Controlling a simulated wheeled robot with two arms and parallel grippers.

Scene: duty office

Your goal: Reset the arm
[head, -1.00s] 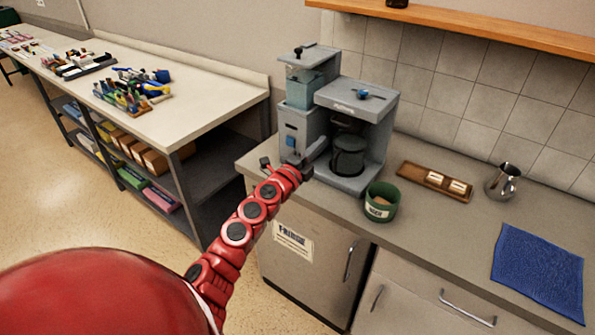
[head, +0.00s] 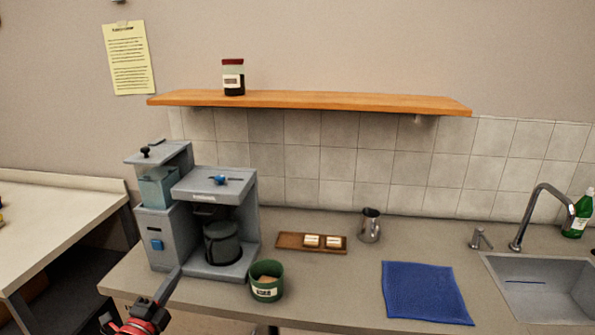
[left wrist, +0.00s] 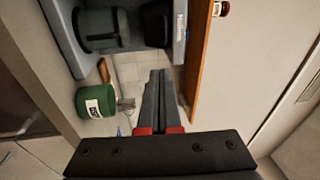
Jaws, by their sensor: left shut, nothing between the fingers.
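My left gripper (head: 165,289) is at the lower left of the head view, in front of the grey coffee machine (head: 215,182) and near the counter's front edge. Its fingers are together with nothing between them. The left wrist view also shows the closed fingers (left wrist: 158,98) pointing toward the tiled wall and the shelf. The red left arm is mostly below the head view's lower edge. My right gripper is in neither view.
A green tin (head: 266,281) stands right of my left gripper. A wooden shelf (head: 330,101) holds a jar (head: 233,77).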

